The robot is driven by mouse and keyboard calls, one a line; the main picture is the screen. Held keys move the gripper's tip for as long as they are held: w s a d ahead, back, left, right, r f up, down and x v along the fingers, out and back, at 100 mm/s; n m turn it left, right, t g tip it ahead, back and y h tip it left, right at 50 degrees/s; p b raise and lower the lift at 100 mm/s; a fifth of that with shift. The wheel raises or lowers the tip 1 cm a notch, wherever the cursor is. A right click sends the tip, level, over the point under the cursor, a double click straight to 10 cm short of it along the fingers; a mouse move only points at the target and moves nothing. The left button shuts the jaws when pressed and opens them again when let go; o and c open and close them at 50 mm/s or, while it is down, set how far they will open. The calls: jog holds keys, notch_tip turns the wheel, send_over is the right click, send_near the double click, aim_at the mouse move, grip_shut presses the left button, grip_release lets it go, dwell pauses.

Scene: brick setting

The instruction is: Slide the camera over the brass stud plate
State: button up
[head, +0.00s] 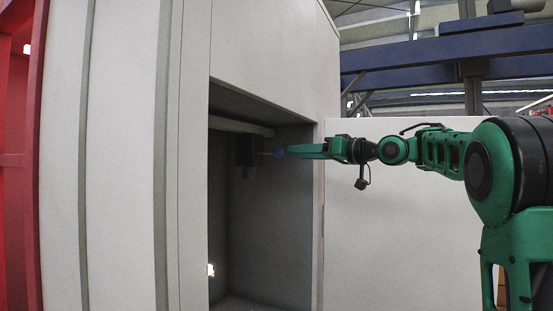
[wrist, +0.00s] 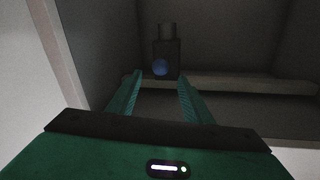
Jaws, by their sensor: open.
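The camera (head: 243,151) is a dark box in the upper part of the cabinet opening, just under a pale rail. A thin rod with a blue disc (head: 279,152) sticks out from it toward my gripper (head: 291,151). The wrist view shows the dark camera (wrist: 168,50) with the blue disc (wrist: 160,67) on its near face. My gripper (wrist: 160,78) is open, with its fingers on either side of the line to the disc. The fingertips are close to the disc; I cannot tell whether they touch it. I cannot make out a brass stud plate in either view.
The pale rail (head: 240,126) crosses the opening above the camera; it also shows in the wrist view (wrist: 235,85). The cabinet's side wall (head: 318,205) stands close to my gripper. The space below the camera looks clear, with a small bright spot (head: 211,270) low at left.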

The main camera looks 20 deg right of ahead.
aim_at(283, 153)
jog(key=x, duration=0.9)
jog(key=shift+w+a, duration=0.15)
jog(key=shift+w, duration=0.05)
jog(key=shift+c, duration=0.7)
grip_shut()
